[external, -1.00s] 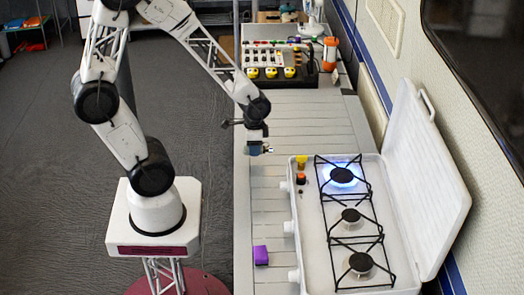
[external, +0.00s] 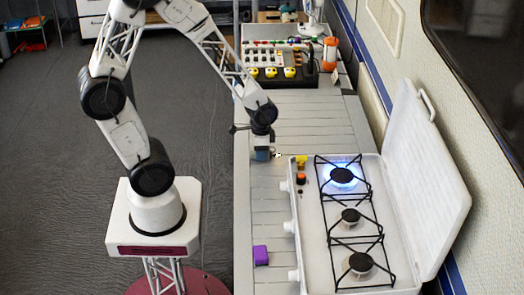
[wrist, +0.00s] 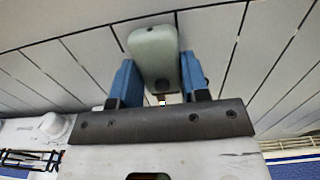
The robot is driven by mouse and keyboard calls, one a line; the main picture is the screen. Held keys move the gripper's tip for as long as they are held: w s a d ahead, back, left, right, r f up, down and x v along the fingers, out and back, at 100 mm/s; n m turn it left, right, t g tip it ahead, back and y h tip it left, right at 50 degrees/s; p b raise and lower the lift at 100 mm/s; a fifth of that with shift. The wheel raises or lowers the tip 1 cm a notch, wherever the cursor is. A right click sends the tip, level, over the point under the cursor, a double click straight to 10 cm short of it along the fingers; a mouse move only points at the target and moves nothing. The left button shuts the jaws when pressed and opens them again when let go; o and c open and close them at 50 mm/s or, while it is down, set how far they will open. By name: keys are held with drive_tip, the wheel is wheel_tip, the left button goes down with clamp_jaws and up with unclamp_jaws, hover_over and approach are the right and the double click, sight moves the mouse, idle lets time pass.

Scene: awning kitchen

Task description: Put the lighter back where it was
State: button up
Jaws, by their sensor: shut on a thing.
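My gripper (external: 264,155) hangs low over the grey slatted counter (external: 270,205), just left of the stove's far corner. In the wrist view, its two blue fingers (wrist: 157,82) are shut on a pale grey-green object with a rounded end, which looks like the lighter (wrist: 153,48). The lighter lies between the fingers, with the counter slats behind it. In the external view only a small tip shows beside the fingers, and I cannot tell whether it touches the counter.
A white camping stove (external: 310,265) with a raised lid (external: 428,170) stands at right; its far burner (external: 343,176) has a blue flame. A purple block (external: 260,255) lies at the counter's left. A control panel (external: 280,80) stands farther back. The counter between is clear.

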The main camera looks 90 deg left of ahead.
drive_tip(key=shift+f, duration=0.35)
drive_tip(key=shift+f, duration=0.15)
drive_tip(key=o, duration=0.9)
wheel_tip(320, 180, up, 12)
drive_tip(key=shift+r, duration=0.15)
idle(0.8)
drive_tip(key=s+d+r+t, duration=0.1)
drive_tip(key=s+d+r, duration=0.1)
drive_tip(key=d+r, duration=0.3)
drive_tip(key=s+d+r, duration=0.3)
drive_tip(key=d+r, duration=0.2)
drive_tip(key=r, duration=0.1)
drive_tip(key=s+d+r+t, duration=0.1)
drive_tip(key=s+d+r, duration=0.2)
drive_tip(key=d+r, duration=0.2)
drive_tip(key=shift+s+d+r+t, duration=0.1)
drive_tip(key=shift+d+r+t, duration=0.2)
drive_tip(key=shift+r, duration=0.2)
